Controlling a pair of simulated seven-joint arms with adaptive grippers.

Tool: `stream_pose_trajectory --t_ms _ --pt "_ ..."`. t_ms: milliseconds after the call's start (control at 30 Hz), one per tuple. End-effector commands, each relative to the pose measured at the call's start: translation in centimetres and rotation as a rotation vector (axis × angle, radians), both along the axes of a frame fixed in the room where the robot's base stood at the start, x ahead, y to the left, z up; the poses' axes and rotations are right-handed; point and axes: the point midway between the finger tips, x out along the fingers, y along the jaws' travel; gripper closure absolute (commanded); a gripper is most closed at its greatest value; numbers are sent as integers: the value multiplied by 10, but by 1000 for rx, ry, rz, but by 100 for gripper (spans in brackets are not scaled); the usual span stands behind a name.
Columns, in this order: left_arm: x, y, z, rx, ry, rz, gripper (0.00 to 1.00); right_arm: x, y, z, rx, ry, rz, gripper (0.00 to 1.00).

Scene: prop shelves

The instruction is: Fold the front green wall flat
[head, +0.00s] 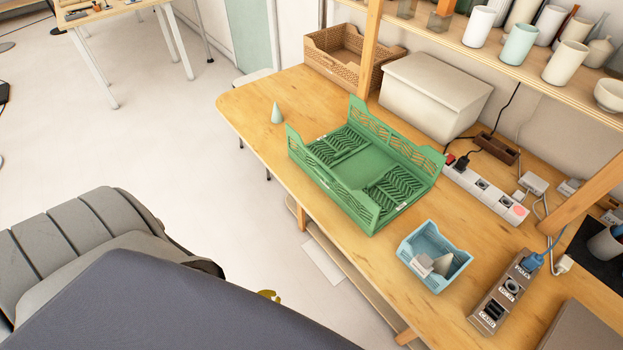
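The green crate (372,157) sits on the wooden table. Its long front wall (335,192) stands upright along the side nearest me. The long back wall (396,134) also stands upright. The two short end walls, left (338,146) and right (396,188), lie folded flat inside on the floor of the crate. Nothing touches the crate. A small olive-yellow piece (268,295) peeks out past my dark body below the table edge; it may be a tip of my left gripper, and its opening cannot be seen. My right gripper does not show.
A blue bin (421,243) with a cone and a small pale block stands right of the crate. A pale green cone (277,112) stands to the left. A white box (433,98), brown crate (328,67) and power strip (486,191) line the back. The front table strip is bare.

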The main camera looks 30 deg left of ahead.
Motion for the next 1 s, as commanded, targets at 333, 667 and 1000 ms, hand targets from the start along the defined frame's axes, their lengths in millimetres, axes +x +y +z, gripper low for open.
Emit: stream_pose_trajectory --t_ms 333,667,1000 --pt "151 7 196 -174 -713 -82 100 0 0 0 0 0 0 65" --pt "168 -3 376 -414 -1277 -195 100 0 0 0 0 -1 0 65" --pt "138 -1 445 -595 -1544 -231 100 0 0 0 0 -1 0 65"
